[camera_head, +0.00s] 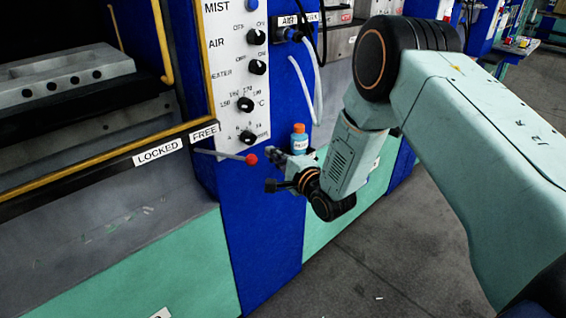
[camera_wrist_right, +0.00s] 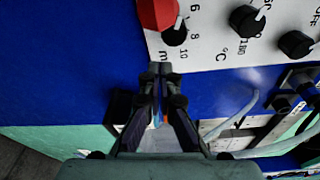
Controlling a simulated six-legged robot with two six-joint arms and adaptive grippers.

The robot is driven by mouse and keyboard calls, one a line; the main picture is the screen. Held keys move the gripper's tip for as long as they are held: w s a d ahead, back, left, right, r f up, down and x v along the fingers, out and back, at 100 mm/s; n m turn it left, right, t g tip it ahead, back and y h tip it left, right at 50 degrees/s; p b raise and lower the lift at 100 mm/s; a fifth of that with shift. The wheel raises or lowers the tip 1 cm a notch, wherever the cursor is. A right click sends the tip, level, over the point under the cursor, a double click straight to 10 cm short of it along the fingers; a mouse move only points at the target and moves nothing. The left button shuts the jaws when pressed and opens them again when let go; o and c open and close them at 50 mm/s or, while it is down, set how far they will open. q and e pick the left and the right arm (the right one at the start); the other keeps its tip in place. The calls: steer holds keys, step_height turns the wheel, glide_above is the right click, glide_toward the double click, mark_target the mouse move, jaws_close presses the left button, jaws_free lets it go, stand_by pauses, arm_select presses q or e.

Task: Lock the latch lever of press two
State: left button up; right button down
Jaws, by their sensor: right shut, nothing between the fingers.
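The latch lever is a thin grey rod with a red ball knob (camera_head: 250,159), on the blue press front in the head view. Its rod points right, near the FREE label (camera_head: 205,133) and away from the LOCKED label (camera_head: 158,152). The red knob (camera_wrist_right: 157,12) also shows at the top of the right wrist view. My right gripper (camera_head: 272,155) is just right of the knob. In the right wrist view its fingers (camera_wrist_right: 161,72) are shut and empty, with a gap between their tips and the knob. My left gripper is out of view.
A control panel (camera_head: 232,70) with several black dials is above the lever. A small bottle with an orange cap (camera_head: 299,138) stands close behind my right gripper. White hoses (camera_head: 306,90) hang to the right of the panel. Grey floor (camera_head: 390,260) is clear at lower right.

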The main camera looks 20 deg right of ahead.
steer(key=a, duration=0.1)
steer(key=s+a, duration=0.2)
steer(key=shift+s+a+r+p, duration=0.1)
steer(key=shift+r+p, duration=0.2)
steer(key=shift+s, duration=0.1)
stand_by(0.4)
